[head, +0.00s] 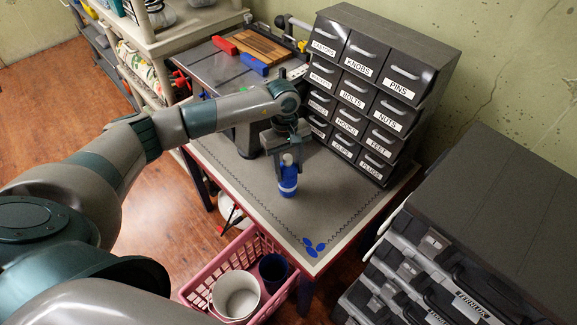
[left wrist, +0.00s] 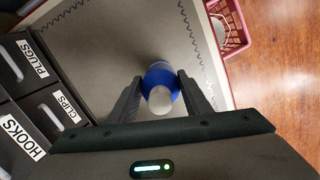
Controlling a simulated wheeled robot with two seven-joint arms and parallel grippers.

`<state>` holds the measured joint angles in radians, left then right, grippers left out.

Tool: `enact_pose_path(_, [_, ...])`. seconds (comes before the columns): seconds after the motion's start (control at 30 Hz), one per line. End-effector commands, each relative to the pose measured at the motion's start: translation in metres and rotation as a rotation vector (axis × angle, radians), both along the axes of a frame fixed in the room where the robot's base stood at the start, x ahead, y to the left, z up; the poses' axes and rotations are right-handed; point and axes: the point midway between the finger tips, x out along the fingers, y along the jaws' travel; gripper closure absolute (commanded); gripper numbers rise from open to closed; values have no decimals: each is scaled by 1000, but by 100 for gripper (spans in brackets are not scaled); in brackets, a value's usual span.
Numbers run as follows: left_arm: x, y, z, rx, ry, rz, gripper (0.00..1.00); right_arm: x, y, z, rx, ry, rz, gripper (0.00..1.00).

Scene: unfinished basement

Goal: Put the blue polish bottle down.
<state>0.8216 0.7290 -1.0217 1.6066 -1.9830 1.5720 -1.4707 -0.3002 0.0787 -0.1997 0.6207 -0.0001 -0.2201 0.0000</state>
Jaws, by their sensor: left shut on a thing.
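The blue polish bottle (head: 288,180) has a whitish cap and a pale band, and looks upright at the grey tabletop (head: 240,178). I cannot tell whether its base touches the top. My left gripper (head: 287,160) reaches over the table from the left and is shut on the bottle. In the left wrist view the bottle (left wrist: 160,85) sits between the two fingers of the gripper (left wrist: 161,90), cap towards the camera. My right gripper is not in view.
A dark drawer cabinet (head: 378,75) with labelled drawers stands behind and right of the bottle. A pink basket (head: 222,268) with a white cup (head: 236,296) and a dark cup is below the table's front edge. The tabletop around the bottle is clear.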

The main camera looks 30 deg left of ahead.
Motion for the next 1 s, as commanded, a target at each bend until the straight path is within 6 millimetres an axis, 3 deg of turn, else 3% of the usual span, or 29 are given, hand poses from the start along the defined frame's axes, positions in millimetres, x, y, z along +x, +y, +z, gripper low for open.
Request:
enact_pose_path(0.27, [0, 0, -3, -1, -1, 0, 100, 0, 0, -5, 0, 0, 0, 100])
enact_pose_path(0.3, [0, 0, -3, 0, 0, 0, 49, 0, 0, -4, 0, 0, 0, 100])
enact_pose_path(0.37, [0, 0, -2, 0, 0, 0, 37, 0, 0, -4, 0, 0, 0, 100])
enact_pose_path(0.83, [0, 0, 2, 0, 0, 0, 37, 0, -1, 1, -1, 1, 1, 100])
enact_pose_path(1.0, [2, 2, 16, -1, -3, -2, 37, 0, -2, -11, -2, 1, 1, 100])
